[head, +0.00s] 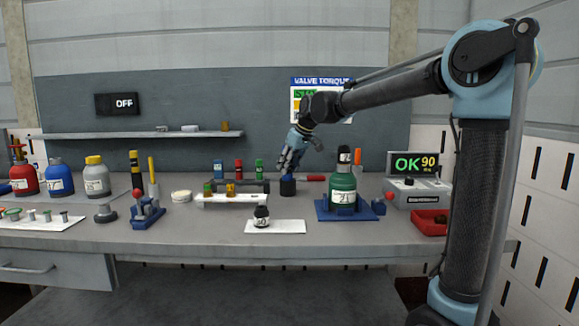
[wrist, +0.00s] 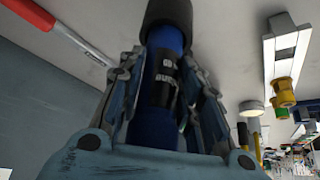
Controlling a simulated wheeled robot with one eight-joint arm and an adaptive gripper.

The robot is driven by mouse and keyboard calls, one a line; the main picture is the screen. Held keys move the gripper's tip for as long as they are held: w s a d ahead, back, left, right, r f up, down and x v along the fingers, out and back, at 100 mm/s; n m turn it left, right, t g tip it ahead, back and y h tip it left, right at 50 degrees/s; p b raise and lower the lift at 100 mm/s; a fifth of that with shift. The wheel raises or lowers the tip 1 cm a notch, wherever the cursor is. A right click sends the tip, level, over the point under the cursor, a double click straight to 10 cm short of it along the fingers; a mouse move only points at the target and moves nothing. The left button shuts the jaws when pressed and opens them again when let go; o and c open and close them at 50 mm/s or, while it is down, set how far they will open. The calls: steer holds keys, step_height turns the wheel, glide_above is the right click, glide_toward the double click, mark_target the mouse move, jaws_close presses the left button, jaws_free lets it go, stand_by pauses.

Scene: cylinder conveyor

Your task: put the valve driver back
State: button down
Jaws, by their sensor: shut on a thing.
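My gripper (head: 291,164) points down at the back middle of the bench. In the wrist view its fingers (wrist: 165,85) are shut around a blue cylinder (wrist: 155,125) with a black label, probably the valve driver. The label's lettering is partly hidden by the fingers. A wider black end (wrist: 168,12) shows at the cylinder's far end. In the head view a dark short cylinder (head: 288,187) stands directly under the fingers. I cannot tell whether it is a separate holder or part of the held thing.
A red-handled tool (head: 314,178) lies just right of the gripper. A dark rack (head: 246,187) and white tray (head: 232,201) lie left.

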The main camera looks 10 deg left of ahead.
steer(key=shift+f, duration=0.75)
steer(key=c, duration=1.1)
jaws_free()
steer(key=shift+o, duration=0.2)
steer(key=shift+r, duration=3)
